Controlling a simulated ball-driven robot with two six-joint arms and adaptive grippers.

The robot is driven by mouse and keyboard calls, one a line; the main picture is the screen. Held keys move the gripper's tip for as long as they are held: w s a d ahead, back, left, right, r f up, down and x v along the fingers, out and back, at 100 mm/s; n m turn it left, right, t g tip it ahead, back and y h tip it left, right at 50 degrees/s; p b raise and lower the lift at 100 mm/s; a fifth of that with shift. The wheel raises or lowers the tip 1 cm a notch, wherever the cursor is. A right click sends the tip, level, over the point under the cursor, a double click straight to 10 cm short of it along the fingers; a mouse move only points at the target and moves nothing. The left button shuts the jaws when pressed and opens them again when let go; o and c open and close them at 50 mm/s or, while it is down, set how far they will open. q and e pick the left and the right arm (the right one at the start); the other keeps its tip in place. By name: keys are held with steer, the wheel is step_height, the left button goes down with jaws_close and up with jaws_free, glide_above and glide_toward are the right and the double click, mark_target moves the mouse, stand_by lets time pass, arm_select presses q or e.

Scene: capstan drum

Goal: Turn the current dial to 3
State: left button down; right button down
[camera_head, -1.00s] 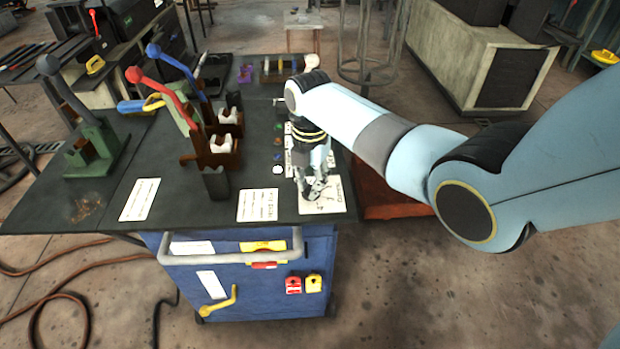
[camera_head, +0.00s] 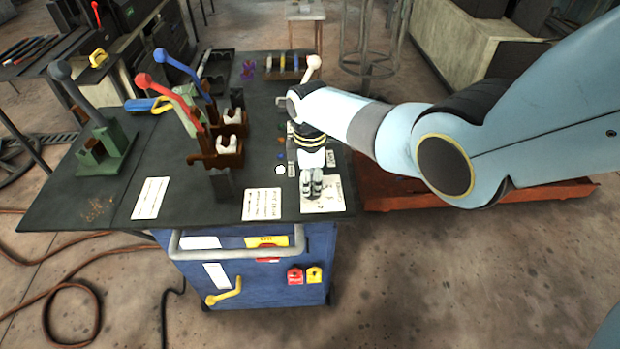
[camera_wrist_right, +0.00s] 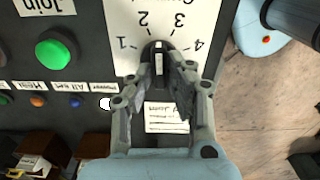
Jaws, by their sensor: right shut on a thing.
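The current dial is a dark knob with a white stripe (camera_wrist_right: 158,64) on a white plate (camera_wrist_right: 128,14) marked 1, 2, 3 and 4 in an arc. In the right wrist view the stripe runs nearly straight up, with its upper end between the 2 and the 3. My right gripper (camera_wrist_right: 160,85) has a finger on each side of the knob and is shut on it. In the head view my right gripper (camera_head: 312,185) points down over the white plate (camera_head: 335,199) at the table's front right corner, and hides the knob. My left gripper is out of view.
A green button (camera_wrist_right: 55,50) and small labelled lamps lie left of the dial. Red (camera_head: 144,82) and blue (camera_head: 161,57) levers stand further left on the dark table (camera_head: 105,208). A paper card (camera_head: 262,204) lies left of the plate.

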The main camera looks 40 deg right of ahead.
steer(key=m, duration=0.5)
steer(key=shift+w+d+p, duration=0.1)
steer(key=shift+d+p, duration=0.05)
steer(key=shift+p, duration=0.25)
stand_by(0.3)
steer(key=c, duration=1.3)
jaws_free()
steer(key=shift+r, duration=0.1)
step_height(320, 180, up, 12)
steer(key=shift+f, duration=0.1)
